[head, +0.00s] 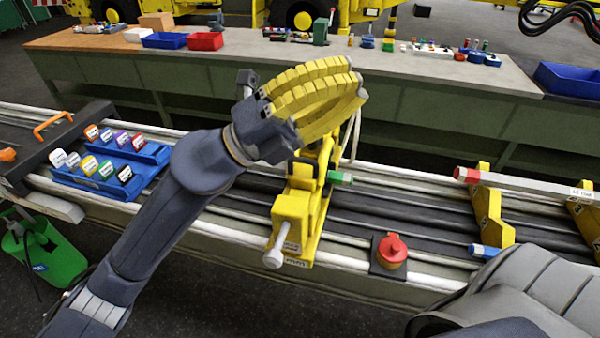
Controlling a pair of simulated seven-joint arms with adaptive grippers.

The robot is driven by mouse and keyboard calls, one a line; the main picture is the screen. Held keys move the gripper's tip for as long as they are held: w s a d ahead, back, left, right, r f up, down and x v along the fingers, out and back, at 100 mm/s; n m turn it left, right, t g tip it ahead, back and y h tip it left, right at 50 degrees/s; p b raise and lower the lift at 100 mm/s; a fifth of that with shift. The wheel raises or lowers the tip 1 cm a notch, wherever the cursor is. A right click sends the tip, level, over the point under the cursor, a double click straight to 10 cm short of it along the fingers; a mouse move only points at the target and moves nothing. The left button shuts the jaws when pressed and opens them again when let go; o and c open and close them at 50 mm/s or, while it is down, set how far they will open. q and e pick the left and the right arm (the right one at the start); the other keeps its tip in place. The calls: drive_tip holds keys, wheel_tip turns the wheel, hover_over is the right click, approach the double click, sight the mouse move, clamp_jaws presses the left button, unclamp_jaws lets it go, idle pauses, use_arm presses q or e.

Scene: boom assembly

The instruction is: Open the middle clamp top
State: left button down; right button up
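A yellow clamp (300,205) with a pale handle at its front stands on the rails in the middle of the head view. I take it for the middle clamp. A green-ended part (340,178) sticks out at its right side. My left gripper (358,88), with yellow ribbed fingers, is above and just behind the clamp in the picture. Its fingers curve to the right and overlap one another, so I cannot tell whether they are open or shut. They partly hide the clamp's upper end, and contact is unclear. My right gripper is out of view.
A red button (392,250) sits right of the clamp. Farther right, a grey bar with a red end (467,174) rests by yellow supports (490,212). Blue trays of labelled blocks (108,172) lie left. A bench (430,72) with bins stands behind.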

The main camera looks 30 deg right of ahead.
use_arm(q)
drive_tip(key=s+d+f+m+y, duration=0.4)
drive_tip(key=s+d+f+y, duration=0.1)
drive_tip(key=s+f+y, duration=0.15)
drive_tip(key=n+t+y, duration=0.4)
drive_tip(key=t+y, duration=0.8)
drive_tip(key=y, duration=0.1)
approach(301, 183)
drive_tip(key=shift+x, duration=2.55)
drive_tip(key=shift+w+r+y, duration=0.1)
drive_tip(key=shift+y, duration=0.15)
